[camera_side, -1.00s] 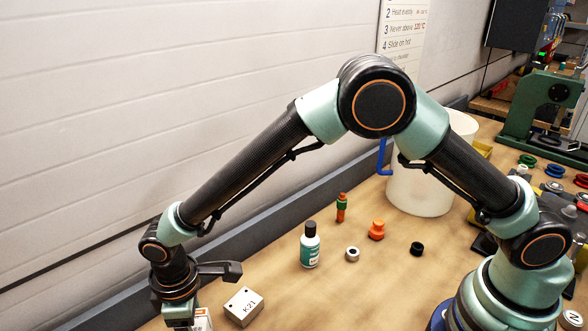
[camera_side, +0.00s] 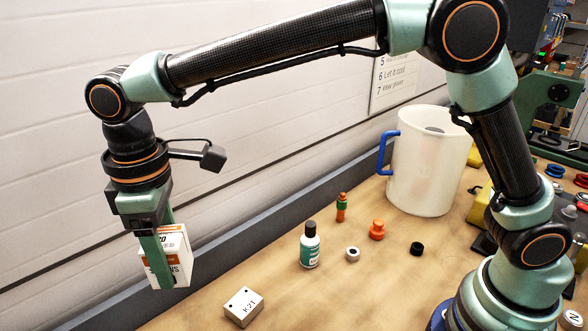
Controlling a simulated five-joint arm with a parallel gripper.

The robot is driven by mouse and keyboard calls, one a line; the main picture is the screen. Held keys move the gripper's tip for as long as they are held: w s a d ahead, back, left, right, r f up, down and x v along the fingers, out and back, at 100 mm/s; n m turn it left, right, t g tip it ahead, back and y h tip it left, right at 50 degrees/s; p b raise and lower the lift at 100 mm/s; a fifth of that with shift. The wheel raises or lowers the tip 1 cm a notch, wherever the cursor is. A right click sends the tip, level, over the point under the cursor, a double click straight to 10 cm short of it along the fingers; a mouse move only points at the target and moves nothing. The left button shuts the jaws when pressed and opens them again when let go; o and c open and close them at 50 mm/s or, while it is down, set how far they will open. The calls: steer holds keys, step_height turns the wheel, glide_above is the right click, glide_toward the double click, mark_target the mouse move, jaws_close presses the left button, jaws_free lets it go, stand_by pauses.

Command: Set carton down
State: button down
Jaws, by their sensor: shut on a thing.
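My gripper (camera_side: 158,262) is at the left of the view with its green fingers pointing down. It is shut on a white carton (camera_side: 178,245) with orange and black print. The carton hangs in the air above the left end of the wooden table (camera_side: 300,298), slightly tilted in the picture. The fingers hide part of its near face. The carton's underside is not clearly visible.
A dark ledge (camera_side: 220,245) runs along the wall.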

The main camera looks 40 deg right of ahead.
steer(key=shift+d+r, duration=0.3)
steer(key=shift+r, duration=0.1)
steer(key=s+d+m, duration=0.4)
steer(key=d+m, duration=0.1)
steer(key=d, duration=0.5)
steer(key=s+d+m, duration=0.4)
steer(key=d+m, duration=0.2)
steer(key=d, duration=0.3)
steer(key=f, duration=1.5)
steer(key=shift+d, duration=0.2)
steer(key=shift+f, duration=2.45)
steer(key=shift+f, duration=0.15)
steer(key=shift+c, duration=0.6)
jaws_free()
